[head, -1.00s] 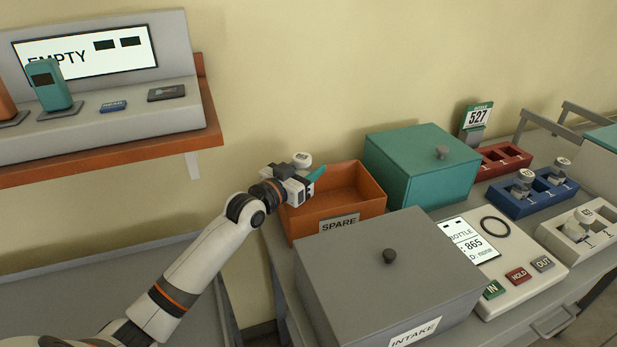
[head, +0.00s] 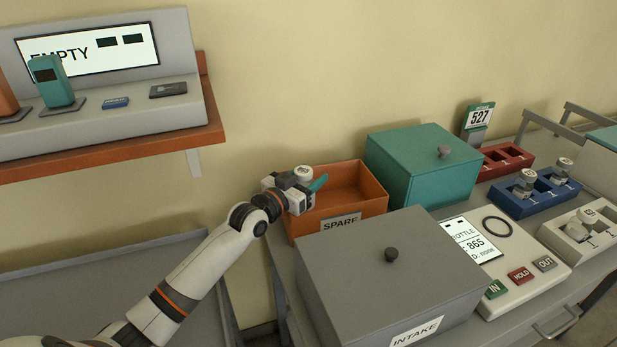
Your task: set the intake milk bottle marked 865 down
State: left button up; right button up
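A bottle with a pale round cap (head: 303,171) shows just above my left gripper (head: 307,187). Its body is mostly hidden by the gripper, and the mark on the cap is too small to read. My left gripper appears shut on this bottle, with one teal finger showing on the right. It is at the left end of the orange SPARE box (head: 371,203), by the rim. I cannot tell if the bottle touches the box floor. My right gripper is not in view.
The grey INTAKE box (head: 345,265) and teal box (head: 408,160) are lidded. Red (head: 512,158), blue (head: 515,208) and white (head: 560,243) racks stand right; blue and white hold bottles. The SPARE box's right part looks empty.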

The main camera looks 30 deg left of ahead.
pick_arm(q)
jog(key=shift+o, duration=1.3)
jog(key=shift+d+f, duration=0.1)
jog(key=shift+f, duration=0.4)
jog(key=shift+s+f, duration=0.1)
jog(key=r+v, duration=0.2)
jog(key=v, duration=0.9)
jog(key=shift+s, duration=0.35)
